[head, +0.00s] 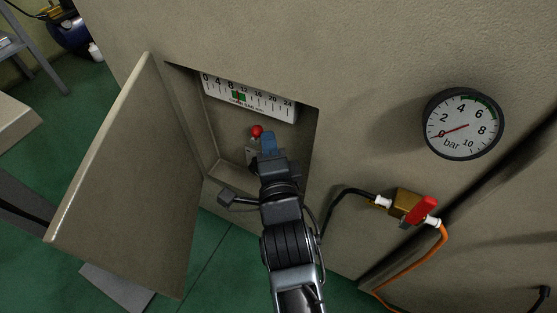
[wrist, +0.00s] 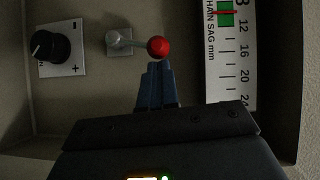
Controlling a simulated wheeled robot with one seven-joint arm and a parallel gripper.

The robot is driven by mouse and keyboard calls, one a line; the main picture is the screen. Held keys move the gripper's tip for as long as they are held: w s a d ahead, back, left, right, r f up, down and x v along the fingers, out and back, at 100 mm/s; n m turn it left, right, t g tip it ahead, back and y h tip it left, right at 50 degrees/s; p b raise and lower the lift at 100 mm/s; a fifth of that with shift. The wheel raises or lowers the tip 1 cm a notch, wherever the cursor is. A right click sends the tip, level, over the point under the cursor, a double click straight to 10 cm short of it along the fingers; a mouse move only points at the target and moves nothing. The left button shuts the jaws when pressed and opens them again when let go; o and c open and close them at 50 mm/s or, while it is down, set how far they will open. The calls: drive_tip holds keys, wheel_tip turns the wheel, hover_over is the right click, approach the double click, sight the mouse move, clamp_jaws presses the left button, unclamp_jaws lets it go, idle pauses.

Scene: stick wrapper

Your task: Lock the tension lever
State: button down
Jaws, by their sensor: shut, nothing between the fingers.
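The tension lever is a short metal arm with a red ball knob (head: 257,131) inside an open recess in the machine's panel. In the wrist view the red ball (wrist: 158,48) sits at the right end of the lever arm, which runs left to a grey pivot plate (wrist: 117,41). My gripper (head: 268,143) reaches into the recess. Its blue fingers (wrist: 155,84) are shut and empty, with the tips just below the red ball in the wrist view. I cannot tell whether they touch it.
A chain sag scale (head: 249,97) with a green band lies at the recess top. A black knob (wrist: 50,46) with plus and minus marks is beside the lever. An open door (head: 125,180) stands left. A pressure gauge (head: 463,124) and red-handled valve (head: 421,209) are right.

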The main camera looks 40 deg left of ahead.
sight(256, 133)
drive_tip(key=a+r+n+p, duration=0.1)
drive_tip(key=r+n+g+h+p, duration=0.1)
drive_tip(key=shift+s+a+h+p, duration=0.3)
drive_tip(key=shift+s+a+p, duration=0.1)
drive_tip(key=shift+a+r+n+p, duration=0.2)
drive_tip(key=shift+a+n+p, duration=0.1)
drive_tip(key=a+n+h+p, duration=0.1)
drive_tip(key=a+n+h, duration=0.1)
drive_tip(key=s+a+n+h+p, duration=0.1)
drive_tip(key=a+h, duration=0.1)
drive_tip(key=shift+s+a+n+h, duration=0.1)
drive_tip(key=shift+a+n+h, duration=0.2)
drive_tip(key=shift+a+n, duration=0.1)
drive_tip(key=shift+r, duration=0.1)
drive_tip(key=shift+r+p, duration=0.6)
drive_tip(key=shift+r, duration=0.1)
